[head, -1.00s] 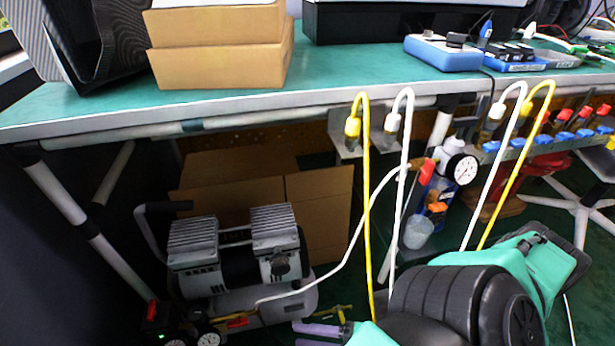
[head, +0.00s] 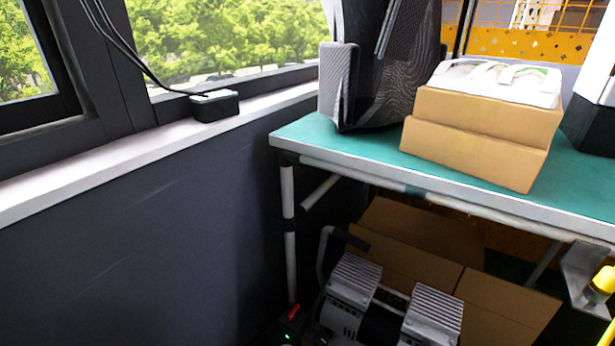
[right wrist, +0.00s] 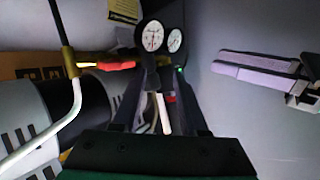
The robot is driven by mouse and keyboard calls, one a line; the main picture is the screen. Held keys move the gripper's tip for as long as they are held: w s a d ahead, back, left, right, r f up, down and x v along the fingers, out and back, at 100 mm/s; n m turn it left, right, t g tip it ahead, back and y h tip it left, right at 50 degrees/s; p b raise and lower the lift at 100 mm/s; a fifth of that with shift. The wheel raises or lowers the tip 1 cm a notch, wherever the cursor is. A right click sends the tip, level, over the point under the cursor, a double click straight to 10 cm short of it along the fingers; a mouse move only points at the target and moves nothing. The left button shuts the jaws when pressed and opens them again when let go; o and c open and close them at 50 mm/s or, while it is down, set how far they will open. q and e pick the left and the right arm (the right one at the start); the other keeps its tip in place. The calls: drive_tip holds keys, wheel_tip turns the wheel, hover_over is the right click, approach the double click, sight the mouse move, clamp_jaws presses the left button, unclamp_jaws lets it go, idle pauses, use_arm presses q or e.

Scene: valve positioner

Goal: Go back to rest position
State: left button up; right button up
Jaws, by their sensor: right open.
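Neither of my grippers shows in the head view. In the right wrist view, my right gripper (right wrist: 160,88) has its dark fingers apart, pointing up toward two round gauges (right wrist: 152,36). A white rod-like part shows between the fingers; I cannot tell how far behind them it is, and nothing is clearly held. At the right of that view, two pale purple bars on a metal bracket look like the fingers of my left gripper (right wrist: 215,62). They lie close together, pointing left, and the picture does not settle whether they are shut.
The green-topped table (head: 375,160) carries cardboard boxes (head: 480,140) and a dark patterned object (head: 385,75). The compressor (head: 350,285) and an open carton (head: 500,305) are underneath. A dark wall with a windowsill (head: 110,160) stands at left. A red-handled valve (right wrist: 112,66) is near my right gripper.

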use_arm(q)
drive_tip(key=s+a+r+g+y+p, duration=0.2)
drive_tip(key=s+a+p, duration=0.4)
drive_tip(key=p, duration=0.5)
drive_tip(key=s+a+r+g+y+p, duration=0.2)
drive_tip(key=s+a+g+p, duration=0.2)
drive_tip(key=s+a+p, duration=0.3)
drive_tip(key=s+a+r+g+y+p, duration=0.2)
drive_tip(key=s+a+g+p, duration=0.2)
drive_tip(key=p, duration=1.3)
drive_tip(key=s+a, duration=0.2)
drive_tip(key=s, duration=0.2)
drive_tip(key=shift+s+a+y, duration=0.25)
drive_tip(key=shift+s+y, duration=0.05)
use_arm(e)
drive_tip(key=s+d+r+g+h, duration=0.3)
drive_tip(key=s+d+g, duration=0.2)
drive_tip(key=s+d, duration=0.4)
drive_tip(key=s+d+r+g+h, duration=0.3)
drive_tip(key=s+d+g, duration=0.2)
drive_tip(key=s+d, duration=0.5)
drive_tip(key=s, duration=0.3)
drive_tip(key=shift+d+h, duration=0.25)
drive_tip(key=shift+h, duration=0.05)
